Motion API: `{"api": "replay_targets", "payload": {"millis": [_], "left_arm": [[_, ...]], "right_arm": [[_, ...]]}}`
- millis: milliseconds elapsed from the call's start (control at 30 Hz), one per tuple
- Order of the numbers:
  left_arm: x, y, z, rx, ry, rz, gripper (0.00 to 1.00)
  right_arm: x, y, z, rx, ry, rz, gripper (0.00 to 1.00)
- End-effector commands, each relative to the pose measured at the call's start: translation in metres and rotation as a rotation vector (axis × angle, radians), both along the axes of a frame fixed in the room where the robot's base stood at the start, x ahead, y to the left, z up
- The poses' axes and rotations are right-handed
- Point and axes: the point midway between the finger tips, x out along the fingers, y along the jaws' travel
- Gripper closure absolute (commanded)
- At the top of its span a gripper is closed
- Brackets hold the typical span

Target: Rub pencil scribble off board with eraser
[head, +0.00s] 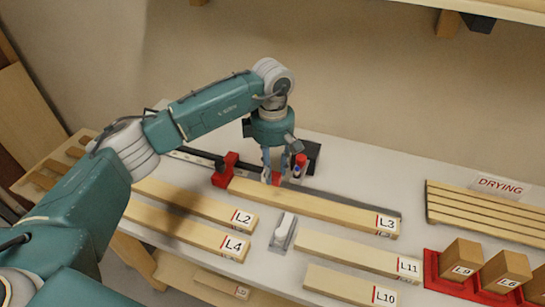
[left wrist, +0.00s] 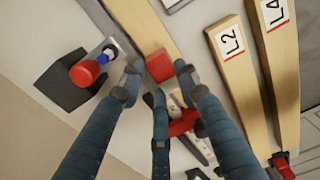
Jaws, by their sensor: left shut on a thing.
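The board L3 (head: 335,214) lies on the white bench, its far end by a red clamp (head: 225,170). My left gripper (head: 273,174) points down over this board and is shut on a small red block, the eraser (head: 277,178). In the left wrist view the eraser (left wrist: 159,65) sits between the fingertips (left wrist: 157,75), at or just above the wood; I cannot tell if it touches. No pencil scribble can be made out clearly; the fingers hide part of the board. My right gripper is not in view.
Boards L2 (head: 190,200) and L4 (head: 180,228) lie in front. A pale tool (head: 284,229) lies nearer. The drying rack (head: 485,212) and red block holders (head: 450,287) are right.

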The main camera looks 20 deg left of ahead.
Motion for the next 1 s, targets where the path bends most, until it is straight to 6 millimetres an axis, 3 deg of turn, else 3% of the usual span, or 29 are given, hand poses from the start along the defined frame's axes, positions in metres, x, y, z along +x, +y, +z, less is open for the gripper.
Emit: {"api": "replay_targets", "payload": {"millis": [300, 867, 1000], "left_arm": [[-0.001, 0.0, 0.027, -0.001, -0.001, 0.004, 0.89], [-0.001, 0.0, 0.028, -0.001, -0.001, 0.005, 0.89], [-0.005, 0.01, 0.026, -0.008, 0.004, 0.024, 0.89]], "right_arm": [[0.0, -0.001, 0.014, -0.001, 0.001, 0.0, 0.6], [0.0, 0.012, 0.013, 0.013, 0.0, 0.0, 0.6], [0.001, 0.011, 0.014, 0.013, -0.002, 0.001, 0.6]]}}
